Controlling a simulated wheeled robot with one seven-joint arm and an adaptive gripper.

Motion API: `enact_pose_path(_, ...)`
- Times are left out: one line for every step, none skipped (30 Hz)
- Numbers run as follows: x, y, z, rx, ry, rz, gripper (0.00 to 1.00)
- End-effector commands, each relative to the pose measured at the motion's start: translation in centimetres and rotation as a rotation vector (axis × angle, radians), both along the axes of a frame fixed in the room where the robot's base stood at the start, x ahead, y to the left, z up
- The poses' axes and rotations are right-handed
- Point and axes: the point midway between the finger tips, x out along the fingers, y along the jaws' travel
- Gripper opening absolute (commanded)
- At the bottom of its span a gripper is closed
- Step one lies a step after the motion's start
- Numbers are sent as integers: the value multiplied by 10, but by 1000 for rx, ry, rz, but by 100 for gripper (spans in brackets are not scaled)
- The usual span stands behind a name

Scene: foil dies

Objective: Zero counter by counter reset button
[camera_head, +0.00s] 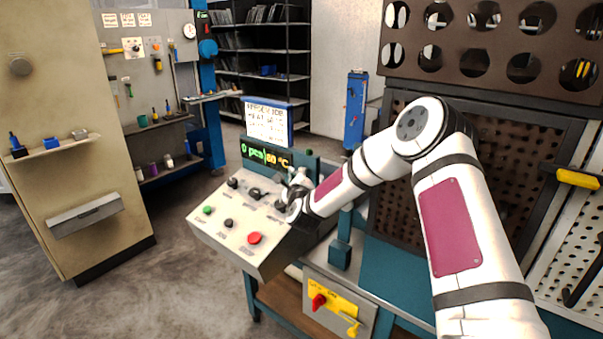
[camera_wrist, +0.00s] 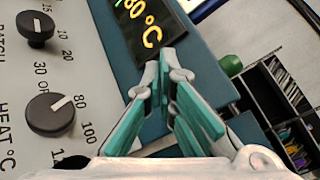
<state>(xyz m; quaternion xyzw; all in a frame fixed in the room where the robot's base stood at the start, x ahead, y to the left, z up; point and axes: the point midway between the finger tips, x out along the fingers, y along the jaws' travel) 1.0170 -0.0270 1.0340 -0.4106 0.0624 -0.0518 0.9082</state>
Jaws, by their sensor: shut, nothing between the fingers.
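The control panel (camera_head: 215,233) has a sloped grey face with knobs and buttons. The counter display (camera_head: 266,153) at its back edge appears to read "0 pcs" and "60 °C", and its right end shows in the wrist view (camera_wrist: 155,25). A green button (camera_wrist: 231,65) sits right of the display. On the panel front are a green button (camera_head: 208,210), a black button (camera_head: 229,222) and a red button (camera_head: 255,238). Their labels are too small to read, so I cannot tell which resets the counter. My gripper (camera_wrist: 166,62) is shut and empty, its tips just below the display; contact is unclear.
Black knobs stand close by, including the batch knob (camera_wrist: 35,28) and heat knob (camera_wrist: 50,113). A paper sign (camera_head: 266,122) rises behind the display. A yellow plate with a red switch (camera_head: 318,301) is below the panel. Open floor lies left of the panel.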

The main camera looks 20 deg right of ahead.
Motion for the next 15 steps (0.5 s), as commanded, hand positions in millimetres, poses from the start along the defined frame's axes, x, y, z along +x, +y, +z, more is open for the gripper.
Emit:
enact_pose_path(-2,2,0,0,1,1,0)
enact_pose_path(-2,2,0,0,1,1,0)
enact_pose_path(-2,3,0,0,0,0,0)
enact_pose_path(-2,3,0,0,0,0,0)
enact_pose_path(-2,3,0,0,0,0,0)
enact_pose_path(-2,3,0,0,-1,1,0)
enact_pose_path(-2,3,0,0,-1,1,0)
enact_pose_path(-2,3,0,0,0,1,0)
enact_pose_path(-2,3,0,0,0,1,0)
enact_pose_path(-2,3,0,0,0,1,0)
enact_pose_path(-2,4,0,0,0,1,0)
enact_pose_path(-3,5,0,0,0,1,0)
enact_pose_path(-4,6,0,0,1,2,0)
enact_pose_path(-5,8,0,0,2,3,0)
enact_pose_path(-7,11,0,1,2,4,0)
